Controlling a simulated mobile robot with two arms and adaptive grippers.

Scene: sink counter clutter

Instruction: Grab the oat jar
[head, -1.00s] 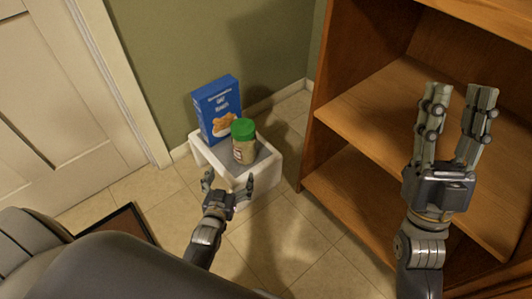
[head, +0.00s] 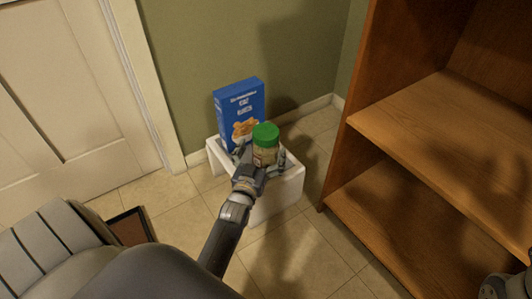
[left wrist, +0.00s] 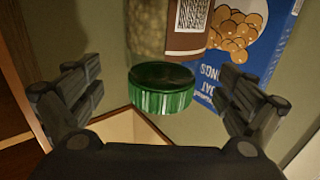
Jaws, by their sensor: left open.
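The oat jar (head: 265,148) has a green lid and a clear body with pale contents. It stands on a small white stool (head: 289,189) in front of a blue box (head: 239,108). My left gripper (head: 263,160) is open at the jar, with a finger to each side of it. In the left wrist view the jar's green lid (left wrist: 163,90) lies between the open fingers, seen upside down, with its brown label above. The fingers show gaps to the jar there. My right gripper is not clearly seen; only a dark piece shows at the lower right corner of the head view.
The blue box (left wrist: 251,48) is close behind the jar, near one finger in the left wrist view. A wooden shelf unit (head: 440,140) stands to the right.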

